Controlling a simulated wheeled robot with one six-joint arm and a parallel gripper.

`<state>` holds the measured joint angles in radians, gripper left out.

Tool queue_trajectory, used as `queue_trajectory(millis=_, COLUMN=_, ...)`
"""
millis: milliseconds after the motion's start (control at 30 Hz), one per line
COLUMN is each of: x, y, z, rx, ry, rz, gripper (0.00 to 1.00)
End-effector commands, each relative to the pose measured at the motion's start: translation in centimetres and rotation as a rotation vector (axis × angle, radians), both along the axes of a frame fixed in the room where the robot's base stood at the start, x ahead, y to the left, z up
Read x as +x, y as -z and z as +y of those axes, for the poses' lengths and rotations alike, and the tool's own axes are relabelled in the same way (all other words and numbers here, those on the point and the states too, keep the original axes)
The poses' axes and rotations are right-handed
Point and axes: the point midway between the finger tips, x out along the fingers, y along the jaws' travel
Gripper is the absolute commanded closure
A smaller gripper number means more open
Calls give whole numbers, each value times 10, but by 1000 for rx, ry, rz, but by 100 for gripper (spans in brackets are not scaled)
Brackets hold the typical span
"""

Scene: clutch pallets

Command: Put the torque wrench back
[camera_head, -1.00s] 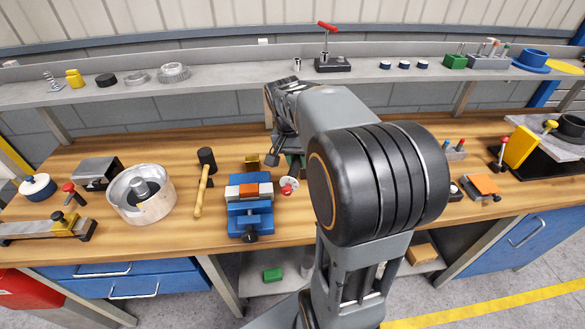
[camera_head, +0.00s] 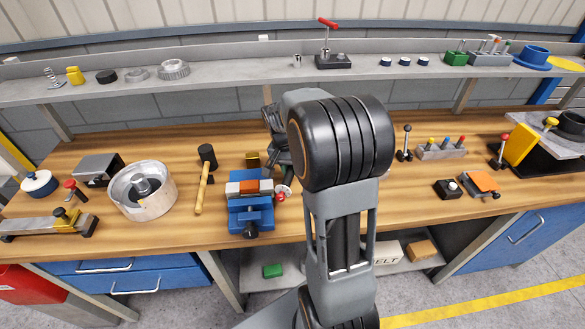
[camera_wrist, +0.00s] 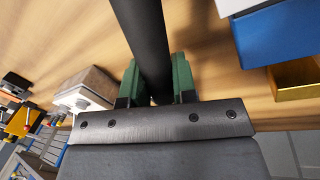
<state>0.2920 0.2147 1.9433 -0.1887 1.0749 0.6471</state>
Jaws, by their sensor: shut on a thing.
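My gripper (camera_wrist: 156,78) is shut on a dark, smooth rod between its green finger pads. I take the rod to be the handle of the torque wrench (camera_wrist: 146,30). The rod runs from between the pads up past the top edge of the wrist view, so its far end is out of sight. In the head view my wrist is above the bench, behind the blue vise. My own arm hides most of the gripper and the held tool there. I cannot tell how high the tool is above the wood.
The blue vise (camera_head: 249,215) and a brass block (camera_wrist: 295,78) stand close to my gripper. A mallet (camera_head: 203,180) and a round metal housing (camera_head: 160,203) are left of them. A rack of small tools (camera_head: 440,153) stands right. The shelf (camera_head: 225,78) runs behind.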

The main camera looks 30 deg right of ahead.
Motion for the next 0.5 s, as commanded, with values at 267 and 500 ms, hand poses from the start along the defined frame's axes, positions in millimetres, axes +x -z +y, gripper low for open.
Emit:
queue_trajectory(millis=267, x=1, y=0, z=0, rx=-2, ry=0, rz=-4, gripper=100)
queue_trajectory(millis=500, x=1, y=7, z=0, rx=-2, ry=-1, rz=-4, gripper=100)
